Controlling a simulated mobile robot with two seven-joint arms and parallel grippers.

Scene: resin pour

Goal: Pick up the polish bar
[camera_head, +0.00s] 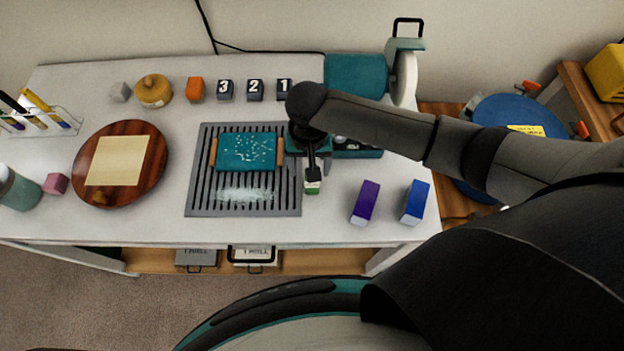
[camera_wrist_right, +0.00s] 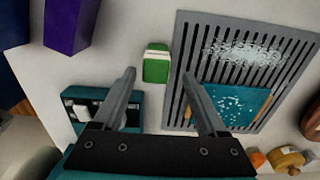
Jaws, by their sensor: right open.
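A small green bar with a white band (camera_head: 312,187) stands on the white table by the right edge of the grey slotted mat. It also shows in the right wrist view (camera_wrist_right: 155,68). A purple bar (camera_head: 366,203) and a blue bar (camera_head: 415,202) stand to its right; the purple one shows in the wrist view (camera_wrist_right: 70,24). My right gripper (camera_wrist_right: 158,77) is open and empty, with the green bar lying just beyond and between its fingertips. In the head view the right gripper (camera_head: 311,168) partly covers the green bar. My left gripper is not in view.
The slotted mat (camera_head: 200,195) carries a teal block with white specks (camera_head: 246,151). A teal tray (camera_wrist_right: 90,100) is close to the gripper. A teal machine with a wheel (camera_head: 403,78) stands behind. A round wooden board (camera_head: 88,155) is at left. Table space in front of the bars is clear.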

